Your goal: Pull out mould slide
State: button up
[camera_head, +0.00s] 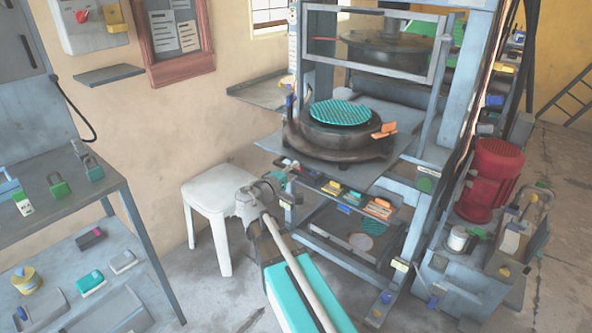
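The mould slide (330,143) is a dark round mould on a thick base, resting on the grey plate of the press (370,170) under the raised guard. A teal patterned disc (341,112) lies on its top. An orange handle or block (384,130) sits on its right side.
A white stool (213,195) stands left of my wrist. A metal shelf (70,190) with padlocks and small parts is at the left. A red motor (490,178) stands right of the press. A panel with coloured tags (345,193) sits below the plate. Bare floor lies around.

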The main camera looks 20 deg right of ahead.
jog(key=v, duration=1.1)
jog(key=shift+a, duration=0.35)
jog(key=shift+s, duration=0.1)
jog(key=s+d+f+m+g+y, duration=0.2)
jog(key=f+g+y, duration=0.1)
jog(key=f, duration=0.2)
jog(key=s+d+f+m+g+y, duration=0.1)
jog(key=s+d+f+g+y, duration=0.15)
jog(key=f, duration=0.35)
jog(key=s+a+f+m+g+y, duration=0.3)
jog(key=s+a+f+y, duration=0.45)
jog(key=y, duration=0.25)
notch_tip(320, 180, up, 27)
jog(key=p, duration=2.7)
jog(key=shift+w, duration=0.2)
